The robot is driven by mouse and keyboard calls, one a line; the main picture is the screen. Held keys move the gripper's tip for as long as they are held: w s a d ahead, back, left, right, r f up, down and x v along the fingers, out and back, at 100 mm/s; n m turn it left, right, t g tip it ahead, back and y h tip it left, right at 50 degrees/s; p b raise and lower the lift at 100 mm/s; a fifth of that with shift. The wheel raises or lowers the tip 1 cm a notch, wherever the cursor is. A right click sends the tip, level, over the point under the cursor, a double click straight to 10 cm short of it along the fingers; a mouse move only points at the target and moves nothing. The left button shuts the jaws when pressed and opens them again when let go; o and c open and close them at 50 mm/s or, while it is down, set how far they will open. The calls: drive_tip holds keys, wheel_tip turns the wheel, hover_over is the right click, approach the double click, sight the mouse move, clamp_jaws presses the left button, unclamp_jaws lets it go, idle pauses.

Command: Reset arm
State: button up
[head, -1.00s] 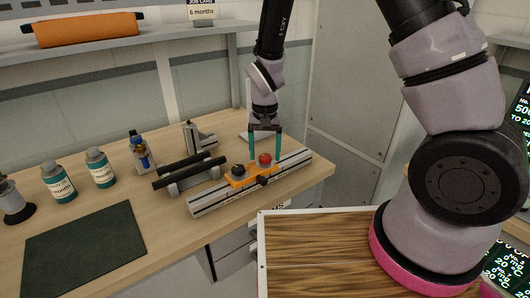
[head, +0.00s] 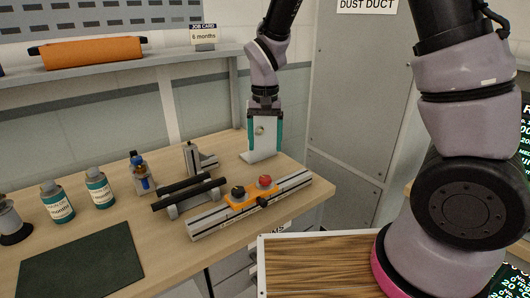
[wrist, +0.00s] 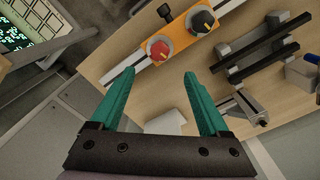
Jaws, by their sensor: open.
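My gripper (head: 265,133) has teal fingers and is above the back right of the workbench, behind the rail. In the wrist view my gripper (wrist: 158,82) is open, with nothing between its fingers. An orange carriage (head: 244,199) with a black knob (head: 238,192) and a red knob (head: 264,182) sits on a metal rail (head: 212,220). The red knob also shows in the wrist view (wrist: 159,49), beyond the fingertips and apart from them. A pale upright plate (head: 259,146) stands behind the gripper in the head view.
A black-barred stand (head: 188,195) and a small metal fixture (head: 196,159) are left of the rail. A grey cabinet (head: 355,100) is at right.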

drive_tip(key=shift+r, duration=0.15)
drive_tip(key=s+d+r+m+t+y, duration=0.1)
drive_tip(key=d+r+m+t+y, duration=0.15)
drive_tip(key=d+r, duration=1.1)
drive_tip(key=s+d+r+t, duration=0.4)
drive_tip(key=s+d+r, duration=0.4)
drive_tip(key=s+r, duration=0.3)
drive_tip(key=shift+d+r+t, duration=0.2)
drive_tip(key=shift+d+t, duration=0.1)
drive_tip(key=shift+t, duration=0.05)
